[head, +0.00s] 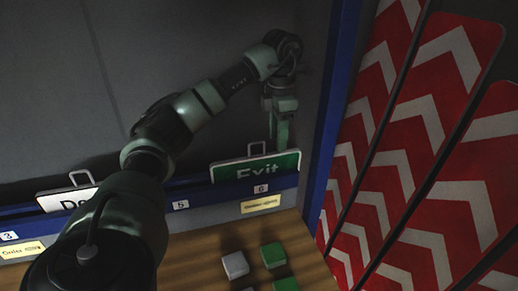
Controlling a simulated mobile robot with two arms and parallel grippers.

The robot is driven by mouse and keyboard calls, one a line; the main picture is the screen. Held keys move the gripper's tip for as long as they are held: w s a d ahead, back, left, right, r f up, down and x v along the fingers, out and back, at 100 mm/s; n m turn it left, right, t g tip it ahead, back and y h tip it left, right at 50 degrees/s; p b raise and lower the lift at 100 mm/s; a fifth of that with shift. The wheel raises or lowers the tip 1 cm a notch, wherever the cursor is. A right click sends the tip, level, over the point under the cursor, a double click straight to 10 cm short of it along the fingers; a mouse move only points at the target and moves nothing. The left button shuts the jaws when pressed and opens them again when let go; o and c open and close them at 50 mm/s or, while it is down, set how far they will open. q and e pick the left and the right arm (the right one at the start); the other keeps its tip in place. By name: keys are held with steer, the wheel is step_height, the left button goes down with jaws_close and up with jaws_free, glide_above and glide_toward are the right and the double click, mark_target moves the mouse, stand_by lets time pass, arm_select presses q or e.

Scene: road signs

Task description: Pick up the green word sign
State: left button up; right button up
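The green word sign (230,173), reading "Exit" in white with a light border, stands upright in the blue rack, above the label 6. A thin loop handle rises from its top edge. My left gripper (282,132) points down just above the sign's right part, to the right of the loop handle. It overlaps the sign's upper edge in the picture; I cannot tell whether it touches. Its fingers are seen edge-on and dark, so their opening is unclear. My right gripper is out of view.
A white sign (58,201) starting "Do" stands left in the same blue rack (215,197), partly behind my arm. Red-and-white chevron panels (420,130) stand at right, beyond a blue post (330,115). Grey (235,264) and green (273,254) blocks lie on the wooden surface (205,250).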

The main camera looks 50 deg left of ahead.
mark_target(277, 164)
arm_select(q)
steer(key=shift+s+f, duration=0.1)
steer(key=shift+f, duration=0.45)
step_height(277, 164, down, 6)
steer(key=shift+a+r+p, duration=0.1)
steer(key=shift+r+p, duration=0.1)
steer(key=shift+p, duration=0.55)
steer(key=shift+w+f, duration=0.2)
steer(key=shift+f, duration=0.35)
jaws_close()
steer(key=shift+r, duration=0.1)
